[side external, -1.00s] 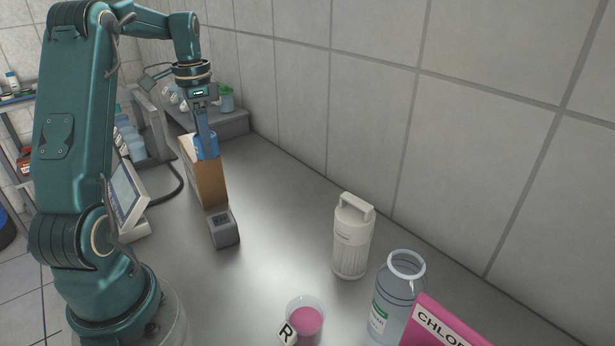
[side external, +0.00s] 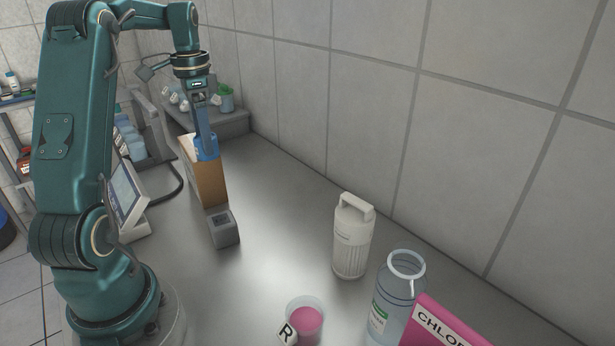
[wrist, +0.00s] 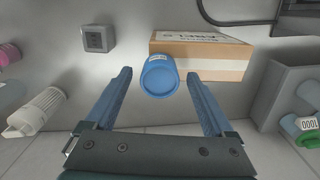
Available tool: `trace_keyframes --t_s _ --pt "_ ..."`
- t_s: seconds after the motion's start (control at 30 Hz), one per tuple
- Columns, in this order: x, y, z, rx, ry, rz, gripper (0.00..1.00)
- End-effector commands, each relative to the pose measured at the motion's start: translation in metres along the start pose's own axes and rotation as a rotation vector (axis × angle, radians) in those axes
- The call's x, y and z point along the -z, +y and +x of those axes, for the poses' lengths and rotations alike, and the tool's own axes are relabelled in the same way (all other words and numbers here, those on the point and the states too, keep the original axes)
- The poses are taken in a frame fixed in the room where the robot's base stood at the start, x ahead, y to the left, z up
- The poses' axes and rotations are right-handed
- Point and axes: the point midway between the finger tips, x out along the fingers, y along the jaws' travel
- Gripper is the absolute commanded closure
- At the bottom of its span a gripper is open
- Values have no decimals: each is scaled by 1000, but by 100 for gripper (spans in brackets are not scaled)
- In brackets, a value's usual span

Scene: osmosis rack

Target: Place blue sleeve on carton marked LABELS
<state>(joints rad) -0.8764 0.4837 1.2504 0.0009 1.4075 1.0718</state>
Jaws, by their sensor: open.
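The blue sleeve (side external: 207,149) is at the top of the brown carton (side external: 207,183) in the side view, seemingly standing on it. In the wrist view the sleeve (wrist: 160,77) appears as a round blue end with a small white label, overlapping the left part of the carton (wrist: 222,68). The carton's top label is partly visible, its lettering upside down. My gripper (wrist: 159,73) is open, one finger on each side of the sleeve with a visible gap at both sides. In the side view my gripper (side external: 206,133) points down over the carton.
A small grey box (side external: 223,229) stands just in front of the carton. A monitor (side external: 127,195) is to its left. A white handled bottle (side external: 351,240), a beaker of pink liquid (side external: 306,322) and a clear jar (side external: 397,300) stand nearer. The bench between is clear.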

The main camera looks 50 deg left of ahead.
Motion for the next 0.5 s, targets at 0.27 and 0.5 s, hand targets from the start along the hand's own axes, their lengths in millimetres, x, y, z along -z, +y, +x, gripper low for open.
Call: trace_keyframes --t_s 0.27,0.5 --pt "0 -1 -39 4 2 0 12" --pt "0 0 -55 2 1 0 12"
